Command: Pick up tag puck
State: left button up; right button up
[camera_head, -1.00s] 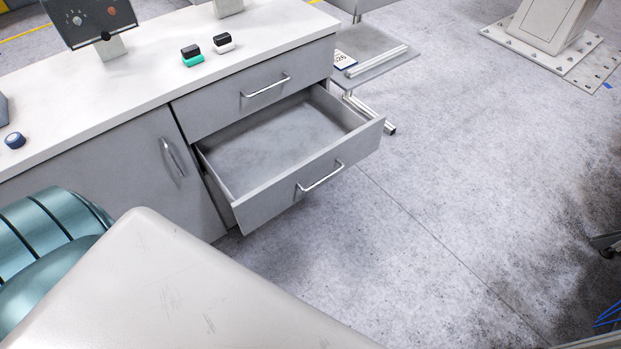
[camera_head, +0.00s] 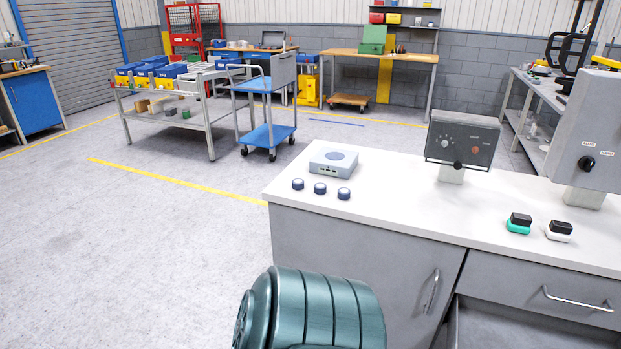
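Several dark blue round pucks with pale tops stand in a row on the white counter (camera_head: 400,212), near its front left: a left puck (camera_head: 298,184), a middle puck (camera_head: 320,188) and a right puck (camera_head: 344,193). They stand apart from each other. I cannot tell which one is the tag puck. Behind them is a grey box (camera_head: 333,162) with a round blue mark on top. Neither of my grippers is in view.
A dark panel with knobs (camera_head: 462,140) and a grey switch box (camera_head: 588,135) stand on the counter. A green-based stamp (camera_head: 518,224) and a white-based stamp (camera_head: 559,231) lie to the right. A blue cart (camera_head: 268,136) and a grey trolley (camera_head: 165,110) stand behind; the left floor is clear.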

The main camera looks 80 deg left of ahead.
aim_at(320, 188)
jog(key=u, duration=2.65)
